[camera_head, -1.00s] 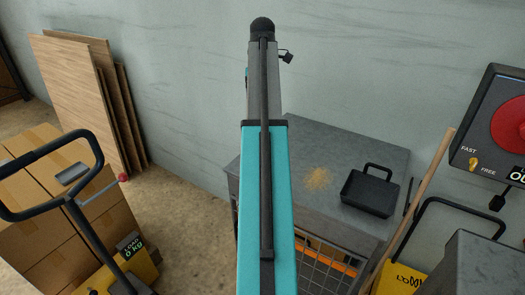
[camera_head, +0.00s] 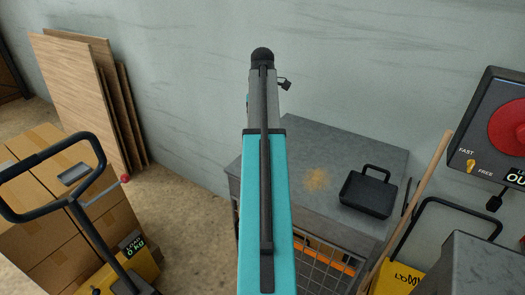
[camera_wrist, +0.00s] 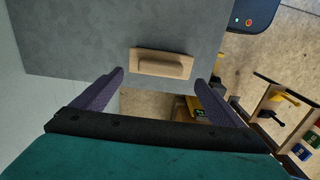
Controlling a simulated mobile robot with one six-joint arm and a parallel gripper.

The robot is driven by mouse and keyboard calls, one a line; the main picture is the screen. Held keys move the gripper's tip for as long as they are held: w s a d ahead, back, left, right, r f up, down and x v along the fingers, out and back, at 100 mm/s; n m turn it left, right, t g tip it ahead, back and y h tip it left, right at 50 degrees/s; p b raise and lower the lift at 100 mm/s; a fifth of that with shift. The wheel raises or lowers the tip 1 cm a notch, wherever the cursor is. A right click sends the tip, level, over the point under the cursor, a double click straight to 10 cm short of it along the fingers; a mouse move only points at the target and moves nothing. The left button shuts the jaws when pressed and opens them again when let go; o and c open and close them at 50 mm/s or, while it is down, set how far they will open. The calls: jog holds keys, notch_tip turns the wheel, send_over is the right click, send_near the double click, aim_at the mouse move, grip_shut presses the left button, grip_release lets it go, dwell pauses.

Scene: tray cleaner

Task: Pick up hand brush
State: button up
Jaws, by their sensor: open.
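The hand brush appears to be the tan wooden block with a raised grip (camera_wrist: 161,64) in the wrist view. It lies on the grey tabletop (camera_wrist: 75,40), close to its edge. My gripper (camera_wrist: 160,78) is open, its two purple fingers wide apart to the left and right of the brush in the picture. Nothing is held between them. In the head view I cannot make out the brush; my teal and grey arm covers part of the grey table (camera_head: 375,150).
A wall panel with a red disc (camera_head: 495,125) is at right. A pallet truck (camera_head: 75,185) and boxes (camera_head: 45,225) stand left.

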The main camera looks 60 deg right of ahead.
jog(key=shift+f, duration=0.4)
jog(key=shift+f, duration=0.1)
jog(key=shift+s+a+f+p, duration=0.15)
jog(key=shift+f+p, duration=1)
jog(key=shift+f, duration=1.35)
jog(key=c, duration=1.6)
jog(key=shift+o, duration=0.2)
jog(key=shift+r, duration=0.15)
